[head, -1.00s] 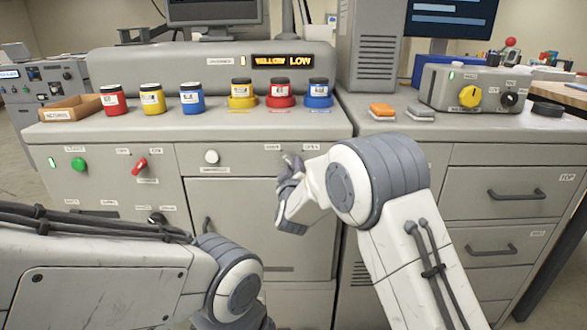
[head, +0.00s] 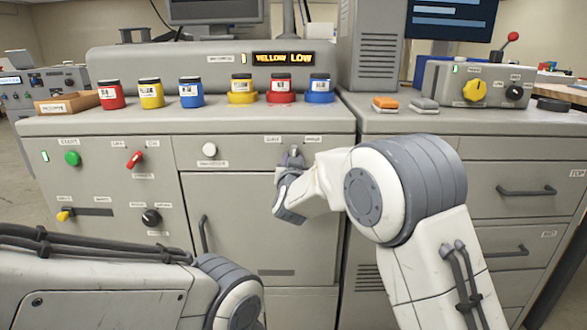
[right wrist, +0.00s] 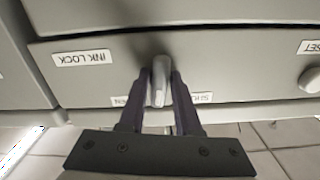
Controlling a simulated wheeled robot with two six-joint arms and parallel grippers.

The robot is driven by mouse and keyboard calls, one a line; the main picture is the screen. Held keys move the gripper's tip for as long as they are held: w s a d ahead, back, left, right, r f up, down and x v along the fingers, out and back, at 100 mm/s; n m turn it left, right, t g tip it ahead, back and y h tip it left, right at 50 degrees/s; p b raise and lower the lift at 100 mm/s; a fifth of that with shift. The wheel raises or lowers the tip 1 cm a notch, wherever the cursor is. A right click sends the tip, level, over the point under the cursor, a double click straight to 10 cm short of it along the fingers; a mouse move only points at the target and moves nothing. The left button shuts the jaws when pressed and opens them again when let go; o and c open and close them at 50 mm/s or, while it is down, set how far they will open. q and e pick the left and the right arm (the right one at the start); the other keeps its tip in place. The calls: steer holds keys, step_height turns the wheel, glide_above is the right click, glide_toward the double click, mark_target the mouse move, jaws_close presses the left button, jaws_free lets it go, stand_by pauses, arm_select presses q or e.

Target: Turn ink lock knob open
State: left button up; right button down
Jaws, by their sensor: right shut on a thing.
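The ink lock knob (right wrist: 158,88) is a small light grey bar-shaped knob on the grey cabinet front. In the upside-down right wrist view, an INK LOCK label (right wrist: 82,58) is at the left, with partly covered labels on either side of the knob. My right gripper (right wrist: 159,84) is shut on the knob, one dark finger along each side. In the head view my right gripper (head: 292,160) is at the cabinet's upper right, below two small labels. The knob is mostly hidden there, so its exact turn is unclear. My left gripper is out of view.
A white knob (head: 209,149) sits left on the same panel above a door handle (head: 204,233). A green button (head: 72,158), red switch (head: 134,159) and black knob (head: 151,217) are further left. Ink jars stand on top. The display (head: 283,59) reads YELLOW LOW.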

steer(key=shift+a+m+b, duration=0.1)
steer(key=shift+m+b, duration=2.4)
steer(key=shift+m, duration=1.1)
steer(key=c, duration=0.6)
jaws_free()
steer(key=shift+s, duration=0.1)
steer(key=s, duration=1)
steer(key=shift+s, duration=0.15)
